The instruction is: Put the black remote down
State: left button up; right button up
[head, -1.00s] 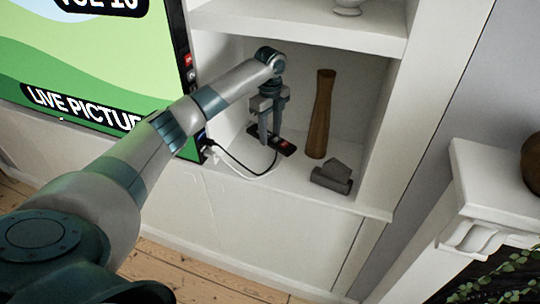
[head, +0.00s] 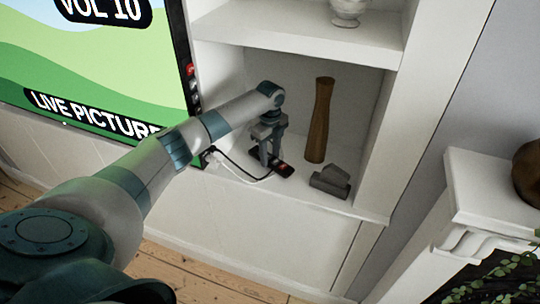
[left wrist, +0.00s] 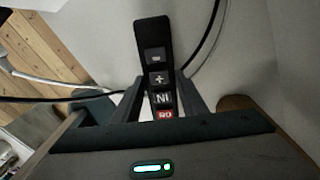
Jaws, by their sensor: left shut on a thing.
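The black remote (head: 285,169) is low over the white shelf (head: 300,202) of the alcove, with a red mark at its end. I cannot tell whether it touches the shelf. My left gripper (head: 268,160) points down, shut on the remote. In the left wrist view the remote (left wrist: 153,45) stands out between the two fingers (left wrist: 160,100), its buttons and a red label facing the camera. Part of the remote is hidden by the gripper in the head view. My right gripper is not in view.
A tall brown wooden vase (head: 319,122) and a dark grey block-like object (head: 330,181) stand right of the gripper. Black and white cables (head: 232,170) lie to its left, near the television (head: 90,75). An upper shelf (head: 300,38) overhangs the alcove.

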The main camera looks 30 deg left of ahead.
aim_at(270, 157)
pick_arm(q)
jog(key=shift+f, duration=0.5)
jog(key=shift+f, duration=0.15)
jog(key=o, duration=1.1)
jog(key=shift+r, duration=0.6)
notch_tip(270, 157, up, 11)
jog(key=b, duration=0.4)
jog(key=shift+b, duration=0.3)
